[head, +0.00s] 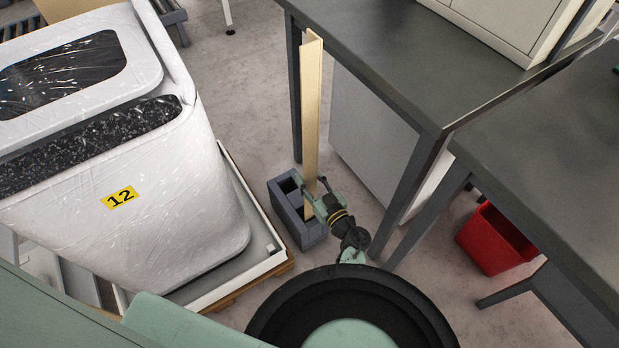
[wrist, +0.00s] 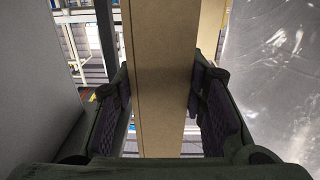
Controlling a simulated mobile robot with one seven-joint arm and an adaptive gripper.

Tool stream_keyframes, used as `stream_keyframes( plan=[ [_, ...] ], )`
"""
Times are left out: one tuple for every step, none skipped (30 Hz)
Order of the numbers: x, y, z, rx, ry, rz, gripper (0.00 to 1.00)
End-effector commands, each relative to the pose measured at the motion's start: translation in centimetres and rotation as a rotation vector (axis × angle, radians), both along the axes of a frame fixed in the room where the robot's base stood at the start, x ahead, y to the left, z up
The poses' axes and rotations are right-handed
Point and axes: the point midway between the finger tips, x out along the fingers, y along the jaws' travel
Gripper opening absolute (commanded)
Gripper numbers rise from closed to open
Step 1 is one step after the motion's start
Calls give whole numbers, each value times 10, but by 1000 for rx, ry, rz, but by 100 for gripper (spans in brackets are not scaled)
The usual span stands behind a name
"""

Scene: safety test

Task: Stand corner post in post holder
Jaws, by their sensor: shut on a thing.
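The corner post (head: 311,110) is a tall tan angle-shaped piece, standing close to upright in the head view. Its lower end is at the grey-blue post holder (head: 285,203), a box with open compartments on the floor. The post's foot is partly hidden by the holder and my gripper, so I cannot tell how deep it sits. My gripper (head: 321,197) is shut on the post near its lower part, just above the holder. In the wrist view the post (wrist: 160,80) runs between the two dark fingers (wrist: 160,105). The holder is not visible there.
A wrapped white load marked 12 (head: 185,215) stands on a pallet left of the holder. A dark table (head: 375,50) with a leg behind the post is close on the right. A red bin (head: 495,240) sits under the second table (head: 560,150).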

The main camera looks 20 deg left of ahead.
Motion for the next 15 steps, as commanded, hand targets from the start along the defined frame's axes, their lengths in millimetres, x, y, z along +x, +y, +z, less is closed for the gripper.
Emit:
stream_keyframes(
  plan=[
    [0,0,0,1,-1,0,7],
    [0,0,0,0,-1,0,7],
    [0,0,0,0,-1,0,7],
    [0,0,0,0,-1,0,7],
    [0,0,0,0,-1,0,7],
    [0,0,0,0,-1,0,7],
    [0,0,0,0,-1,0,7],
    [0,0,0,0,-1,0,7],
    [0,0,0,0,-1,0,7],
    [0,0,0,0,-1,0,7],
    [0,0,0,0,-1,0,7],
    [0,0,0,0,-1,0,40],
    [0,0,0,0,-1,0,42],
    [0,0,0,-1,-1,0,44],
    [0,0,0,-1,-1,0,47]
  ],
)
